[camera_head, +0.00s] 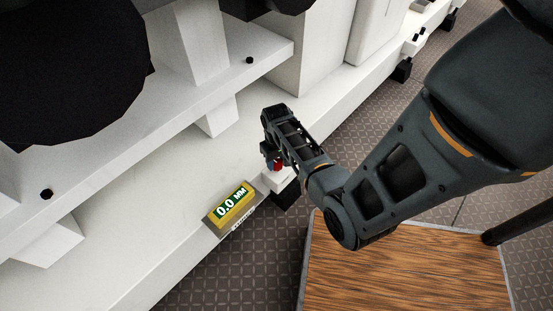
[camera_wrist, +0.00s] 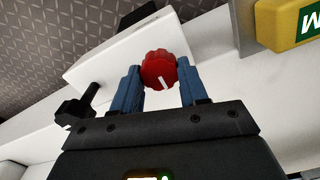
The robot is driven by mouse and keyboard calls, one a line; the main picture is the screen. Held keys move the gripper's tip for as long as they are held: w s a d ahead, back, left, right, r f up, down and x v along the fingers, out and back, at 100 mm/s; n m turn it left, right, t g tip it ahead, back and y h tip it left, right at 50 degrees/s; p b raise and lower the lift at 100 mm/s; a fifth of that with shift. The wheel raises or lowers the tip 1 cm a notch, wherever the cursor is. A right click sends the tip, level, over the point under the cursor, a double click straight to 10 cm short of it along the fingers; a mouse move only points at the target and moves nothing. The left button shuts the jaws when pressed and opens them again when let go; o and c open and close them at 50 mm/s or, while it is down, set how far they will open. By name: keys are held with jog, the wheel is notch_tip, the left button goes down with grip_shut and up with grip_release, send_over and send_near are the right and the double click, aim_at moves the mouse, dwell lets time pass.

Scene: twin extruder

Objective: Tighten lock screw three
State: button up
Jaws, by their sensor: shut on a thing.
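A red ribbed knob with a white mark line (camera_wrist: 158,66) sits at a white block (camera_wrist: 125,48) in the wrist view. The red knob (camera_head: 278,166) also shows small in the head view, low on the white machine. My gripper (camera_wrist: 159,80) has its two blue fingers on either side of the knob and is shut on it. The mark line points down and slightly right in the wrist view. A black screw with a broad head (camera_wrist: 77,108) stands left of my fingers. No number on any screw can be read.
A yellow gauge (camera_head: 232,208) reading 0.0 MM sits on the machine's white base (camera_head: 150,225), left of my gripper. White machine beams (camera_head: 215,95) stand behind. A wood-topped surface (camera_head: 400,270) lies at lower right. Patterned floor (camera_head: 195,285) shows in front.

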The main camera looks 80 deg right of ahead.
aim_at(277, 162)
jog(key=o, duration=1.1)
jog(key=shift+c, duration=0.2)
notch_tip(277, 162, up, 8)
jog(key=p, duration=0.2)
jog(key=shift+f+p, duration=0.1)
jog(key=shift+p, duration=0.3)
